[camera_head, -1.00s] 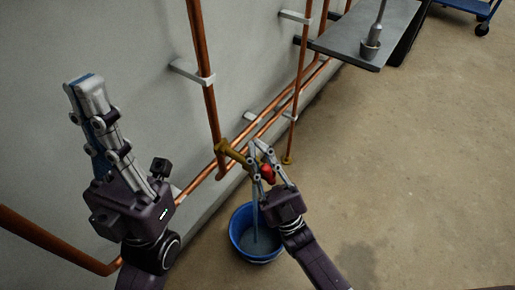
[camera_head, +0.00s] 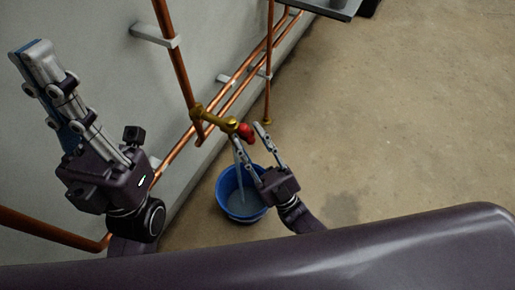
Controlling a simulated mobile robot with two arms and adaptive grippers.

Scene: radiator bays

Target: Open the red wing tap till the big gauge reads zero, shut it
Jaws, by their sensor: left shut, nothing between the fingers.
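The red wing tap (camera_head: 246,132) sits at the end of a brass fitting (camera_head: 217,119) on the copper pipe. My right gripper (camera_head: 250,133) has its fingers spread, one on each side of the red wing; I cannot tell whether they touch it. Below it a blue bucket (camera_head: 222,196) stands on the floor, and a thin pale stream (camera_head: 241,190) shows above the liquid in it. My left gripper (camera_head: 33,52) is shut and empty, raised near the wall at the left. The big gauge is not in view.
Copper pipes (camera_head: 178,68) run up and along the grey wall, held by white brackets (camera_head: 153,35). A grey shelf (camera_head: 325,8) juts out at the top. The concrete floor (camera_head: 400,120) to the right is clear.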

